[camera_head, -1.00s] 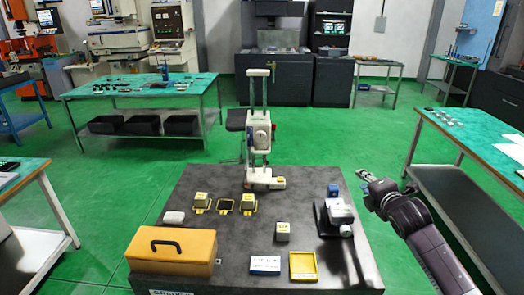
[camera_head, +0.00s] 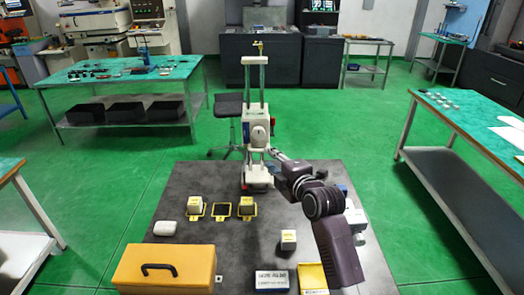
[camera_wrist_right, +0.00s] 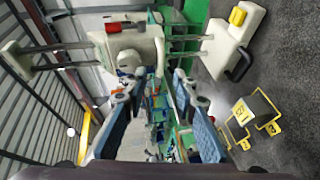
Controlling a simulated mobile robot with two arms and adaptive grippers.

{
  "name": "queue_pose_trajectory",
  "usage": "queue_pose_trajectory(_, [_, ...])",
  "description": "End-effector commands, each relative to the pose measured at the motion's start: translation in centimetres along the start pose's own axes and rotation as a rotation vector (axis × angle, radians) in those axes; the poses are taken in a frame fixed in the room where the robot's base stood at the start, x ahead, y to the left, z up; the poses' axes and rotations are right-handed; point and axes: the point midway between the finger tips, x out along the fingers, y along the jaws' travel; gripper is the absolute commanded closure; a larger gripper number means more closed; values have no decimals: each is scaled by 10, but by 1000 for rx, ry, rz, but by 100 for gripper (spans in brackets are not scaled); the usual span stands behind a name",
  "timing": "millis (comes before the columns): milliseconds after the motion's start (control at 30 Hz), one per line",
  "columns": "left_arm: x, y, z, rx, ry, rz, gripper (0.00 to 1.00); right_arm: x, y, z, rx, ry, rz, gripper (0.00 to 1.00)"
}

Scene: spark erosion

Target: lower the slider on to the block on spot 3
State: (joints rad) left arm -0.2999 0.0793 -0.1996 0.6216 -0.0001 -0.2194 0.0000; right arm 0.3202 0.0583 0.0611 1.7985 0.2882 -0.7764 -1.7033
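The slider (camera_head: 257,130) is a pale box with a round knob on a twin-post stand (camera_head: 254,88) at the back of the dark table. In the right wrist view the slider (camera_wrist_right: 130,50) is just beyond my fingers. My right gripper (camera_head: 277,156) reaches close to the slider from the right; in the wrist view its blue-padded fingers (camera_wrist_right: 160,95) are apart with nothing clearly between them. Contact cannot be told. Yellow-framed spots in front of the stand hold a left block (camera_head: 196,203) and a right block (camera_head: 246,206); the middle spot (camera_head: 221,211) looks empty. My left gripper is out of view.
An orange case (camera_head: 165,268) stands at the front left, with a white item (camera_head: 165,228) behind it. A loose block (camera_head: 288,240), a label plate (camera_head: 272,279) and a yellow tray (camera_head: 312,277) are at the front. My right arm partly hides a device (camera_head: 356,218) at right.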

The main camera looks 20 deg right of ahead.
Motion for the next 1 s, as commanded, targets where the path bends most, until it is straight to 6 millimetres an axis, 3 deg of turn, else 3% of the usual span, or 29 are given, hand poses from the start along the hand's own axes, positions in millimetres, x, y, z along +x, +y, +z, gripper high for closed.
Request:
queue_pose_trajectory(167, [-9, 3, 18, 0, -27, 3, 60, 25, 2, -1, 4, 2, -2, 74])
queue_pose_trajectory(400, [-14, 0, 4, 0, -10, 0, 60, 50, 1, 0, 1, 1, -1, 74])
queue_pose_trajectory(567, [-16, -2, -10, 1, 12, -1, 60, 58, 1, -1, 1, 1, 0, 74])
queue_pose_trajectory(867, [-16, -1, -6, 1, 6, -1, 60, 60, 0, -1, 0, 1, 0, 74])
queue_pose_trajectory(1000, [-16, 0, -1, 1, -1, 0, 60, 60, 0, 0, 0, 1, 0, 87])
